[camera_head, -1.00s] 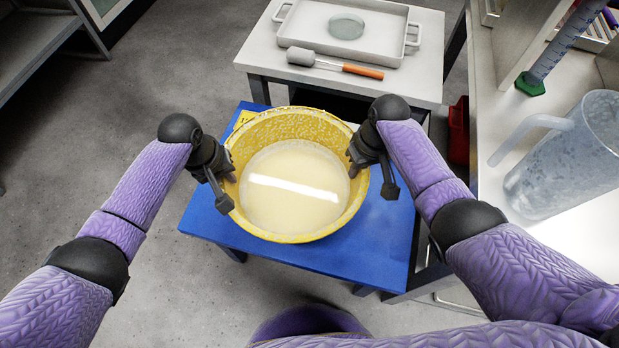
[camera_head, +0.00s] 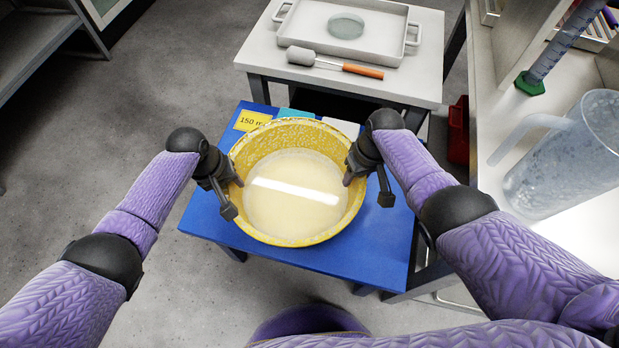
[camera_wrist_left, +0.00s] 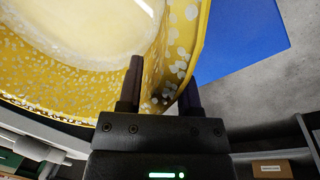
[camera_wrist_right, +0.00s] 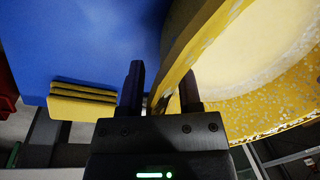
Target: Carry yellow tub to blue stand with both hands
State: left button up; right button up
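The yellow speckled tub (camera_head: 240,210) holds a pale liquid (camera_head: 295,212) and is level at the middle of the blue stand (camera_head: 385,245). I cannot tell whether its base touches the top. My left gripper (camera_head: 230,185) is shut on the tub's left wall, one finger inside and one outside; the left wrist view shows the fingers (camera_wrist_left: 160,95) astride the wall. My right gripper (camera_head: 362,178) is shut on the right wall in the same way, with its fingers (camera_wrist_right: 162,95) astride the rim in the right wrist view.
Yellow "150 m…" (camera_head: 252,121), teal and white labels lie along the stand's back edge. A counter at right holds a clear jug (camera_head: 565,165).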

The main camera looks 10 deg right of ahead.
pick_arm(q)
jog(key=shift+d, duration=0.1)
jog(key=shift+r, duration=0.15)
pick_arm(e)
jog(key=shift+w+r, duration=0.1)
jog(key=shift+r, duration=0.25)
pick_arm(q)
notch_tip(320, 180, up, 12)
jog(key=a, duration=0.2)
jog(key=shift+s+f, duration=0.25)
jog(key=shift+s, duration=0.15)
pick_arm(e)
notch_tip(320, 180, up, 11)
jog(key=d, duration=0.2)
jog(key=shift+w+r, duration=0.1)
